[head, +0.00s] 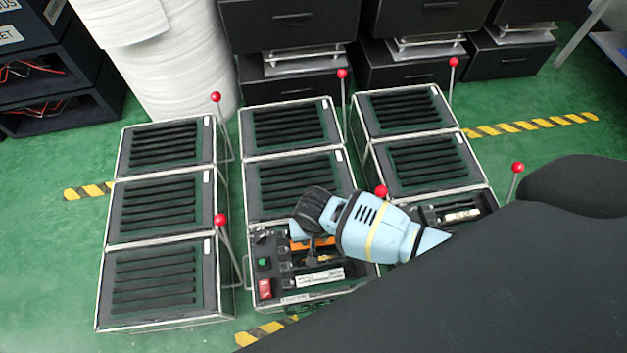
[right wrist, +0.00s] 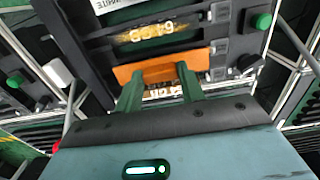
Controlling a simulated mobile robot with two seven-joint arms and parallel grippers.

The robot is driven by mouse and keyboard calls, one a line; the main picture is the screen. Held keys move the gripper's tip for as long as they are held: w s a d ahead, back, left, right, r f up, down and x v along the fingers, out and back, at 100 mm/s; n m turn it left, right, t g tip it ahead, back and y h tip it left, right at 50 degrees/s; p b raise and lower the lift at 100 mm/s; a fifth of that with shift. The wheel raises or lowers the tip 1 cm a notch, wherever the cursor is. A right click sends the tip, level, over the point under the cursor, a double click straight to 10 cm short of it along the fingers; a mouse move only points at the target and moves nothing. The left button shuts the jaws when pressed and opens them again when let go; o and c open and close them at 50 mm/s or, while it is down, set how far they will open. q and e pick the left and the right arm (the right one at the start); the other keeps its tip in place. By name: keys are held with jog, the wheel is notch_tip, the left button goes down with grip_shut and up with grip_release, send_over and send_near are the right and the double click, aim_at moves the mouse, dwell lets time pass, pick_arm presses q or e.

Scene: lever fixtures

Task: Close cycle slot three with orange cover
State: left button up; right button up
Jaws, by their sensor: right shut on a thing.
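An orange cover (head: 300,244) shows partly in the head view, in the open front fixture of the middle column (head: 318,280). In the right wrist view the orange cover (right wrist: 162,67) lies across the slots at the fingertips. My right gripper (right wrist: 159,76) is shut on the orange cover, its two green fingers against the cover's near side. In the head view my right gripper (head: 308,232) is above this fixture and my wrist hides part of it. An amber numbered plate (right wrist: 145,34) sits beyond the cover. My left gripper is not in view.
A green button (head: 263,262) and red switch (head: 265,288) sit on the fixture's left side. Red-knobbed levers (head: 220,220) stand beside the fixtures. Slatted closed covers (head: 155,278) fill the left column. Another open fixture (head: 455,213) is at right. Green floor shows between columns.

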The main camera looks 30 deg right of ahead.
jog(key=shift+f, duration=0.15)
jog(key=shift+p, duration=0.65)
dwell(1.8)
jog(key=shift+f+b, duration=0.65)
jog(key=shift+f, duration=0.5)
jog(key=o, duration=1)
notch_tip(320, 180, up, 8)
jog(key=p, duration=0.4)
jog(key=shift+f, duration=0.1)
dwell(0.4)
